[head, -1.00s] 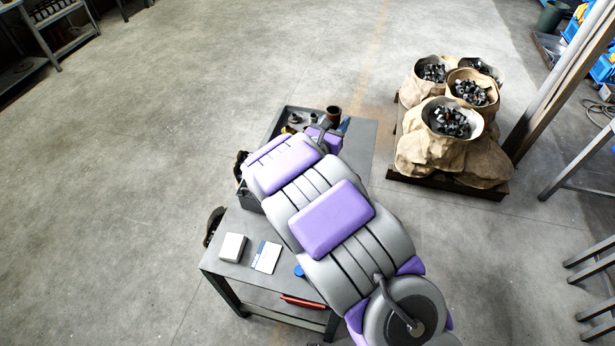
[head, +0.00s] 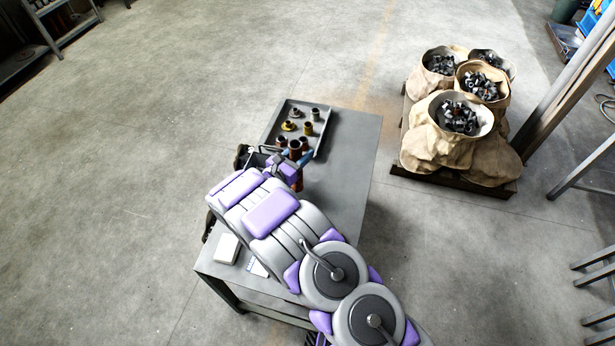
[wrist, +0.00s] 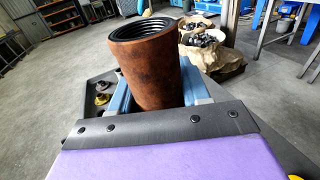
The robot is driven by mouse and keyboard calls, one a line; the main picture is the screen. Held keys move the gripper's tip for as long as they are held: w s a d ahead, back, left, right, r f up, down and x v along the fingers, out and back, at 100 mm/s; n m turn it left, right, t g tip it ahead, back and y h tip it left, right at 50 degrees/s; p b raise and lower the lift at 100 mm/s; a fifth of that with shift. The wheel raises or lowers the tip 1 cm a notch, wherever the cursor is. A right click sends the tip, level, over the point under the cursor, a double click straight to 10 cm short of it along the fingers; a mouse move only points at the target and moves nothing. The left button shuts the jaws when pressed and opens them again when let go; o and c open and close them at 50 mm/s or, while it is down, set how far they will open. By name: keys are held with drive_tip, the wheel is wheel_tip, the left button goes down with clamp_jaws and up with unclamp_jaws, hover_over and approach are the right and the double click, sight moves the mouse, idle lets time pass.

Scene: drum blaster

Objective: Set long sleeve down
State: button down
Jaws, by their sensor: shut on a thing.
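The long sleeve is a rusty brown, hollow cylinder with a dark ribbed bore, large in the wrist view (wrist: 150,75). My gripper (wrist: 155,95) is shut on it, with blue jaws at its sides. In the head view my gripper (head: 296,165) is over the table (head: 350,145), by the near end of the grey tray. The sleeve (head: 297,183) shows there partly behind the gripper, roughly upright. I cannot tell whether its lower end touches the table.
The grey tray (head: 324,127) holds several small dark and yellow fittings. A white box (head: 228,247) and a card (head: 257,268) lie at the table's near end, partly behind my arm. The table's right side is clear. Sacks of metal parts (head: 455,140) stand on a floor pallet.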

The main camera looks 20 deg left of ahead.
drive_tip(key=w+d+f+b, duration=0.2)
drive_tip(key=w+d+f, duration=0.1)
drive_tip(key=d, duration=0.3)
drive_tip(key=w+d+f+b, duration=0.2)
drive_tip(key=w+d+f, duration=0.1)
drive_tip(key=d, duration=0.4)
drive_tip(key=shift+w+d+f+b, duration=0.25)
drive_tip(key=shift+w+f+b, duration=0.1)
drive_tip(key=shift+w, duration=0.1)
drive_tip(key=c, duration=0.9)
unclamp_jaws()
drive_tip(key=o, duration=0.4)
drive_tip(key=shift+a, duration=0.4)
drive_tip(key=shift+c, duration=0.2)
drive_tip(key=shift+d, duration=0.1)
